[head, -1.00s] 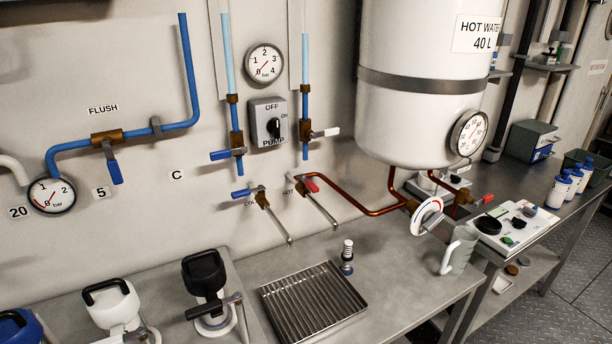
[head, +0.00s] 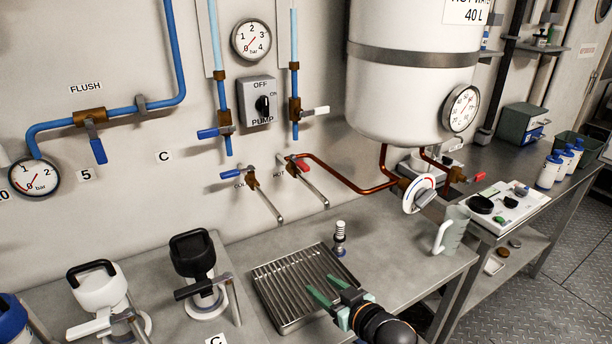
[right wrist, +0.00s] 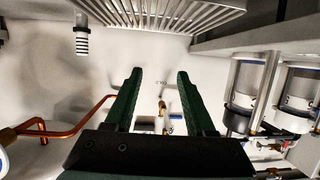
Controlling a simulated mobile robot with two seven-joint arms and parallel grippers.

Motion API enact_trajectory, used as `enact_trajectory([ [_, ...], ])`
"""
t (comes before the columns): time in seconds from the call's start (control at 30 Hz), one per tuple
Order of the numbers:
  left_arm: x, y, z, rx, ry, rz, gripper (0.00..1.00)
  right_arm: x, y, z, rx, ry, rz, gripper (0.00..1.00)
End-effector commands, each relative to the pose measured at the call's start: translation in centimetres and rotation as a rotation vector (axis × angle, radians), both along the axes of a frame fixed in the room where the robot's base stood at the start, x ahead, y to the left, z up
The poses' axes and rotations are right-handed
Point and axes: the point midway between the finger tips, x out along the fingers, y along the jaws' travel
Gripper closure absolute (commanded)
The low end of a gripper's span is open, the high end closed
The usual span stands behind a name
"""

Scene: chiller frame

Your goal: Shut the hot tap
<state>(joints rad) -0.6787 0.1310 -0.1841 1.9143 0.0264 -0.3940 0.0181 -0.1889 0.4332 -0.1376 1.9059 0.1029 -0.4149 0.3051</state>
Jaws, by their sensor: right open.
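The hot tap (head: 293,168) is on the wall below the pump switch, with a brass body, a short red lever (head: 302,163) and a thin spout slanting down to the right. The cold tap (head: 252,180) with a blue lever is just left of it. My right gripper (head: 320,284) is open and empty above the drip tray, below and apart from the hot tap. In the right wrist view its green fingers (right wrist: 158,82) stand apart, with a small brass fitting and blue part between them; the hot tap's lever is not clear there. My left gripper is not in view.
The ribbed drip tray (head: 262,290) and a spring-topped post (head: 340,238) are near my right gripper. A pitcher (head: 450,230) stands right; coffee-maker-like units (head: 195,265) stand left.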

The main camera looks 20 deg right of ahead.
Motion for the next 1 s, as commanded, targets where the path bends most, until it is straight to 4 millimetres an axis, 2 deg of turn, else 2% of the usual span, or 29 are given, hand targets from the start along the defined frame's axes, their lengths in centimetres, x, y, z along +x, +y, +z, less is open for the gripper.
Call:
enact_trajectory([
  [0.03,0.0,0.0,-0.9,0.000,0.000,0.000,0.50,2.7,-1.5,3.0,-0.004,-0.074,-0.010,0.45],
  [0.1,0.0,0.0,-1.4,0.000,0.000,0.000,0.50,5.1,-3.1,7.1,0.005,-0.151,-0.026,0.45],
  [0.2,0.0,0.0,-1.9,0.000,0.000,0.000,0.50,7.3,-4.9,11.9,0.019,-0.237,-0.043,0.45],
  [0.33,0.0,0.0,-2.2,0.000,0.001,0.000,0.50,8.7,-6.3,16.0,0.030,-0.307,-0.057,0.45],
  [0.43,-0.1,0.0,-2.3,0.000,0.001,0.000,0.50,9.1,-6.7,17.5,0.036,-0.329,-0.061,0.45],
  [0.67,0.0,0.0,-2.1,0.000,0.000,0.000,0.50,11.0,-6.6,17.8,0.040,-0.333,-0.063,0.45],
  [1.0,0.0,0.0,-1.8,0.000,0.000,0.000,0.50,16.5,-6.2,17.8,0.039,-0.332,-0.063,0.45],
])
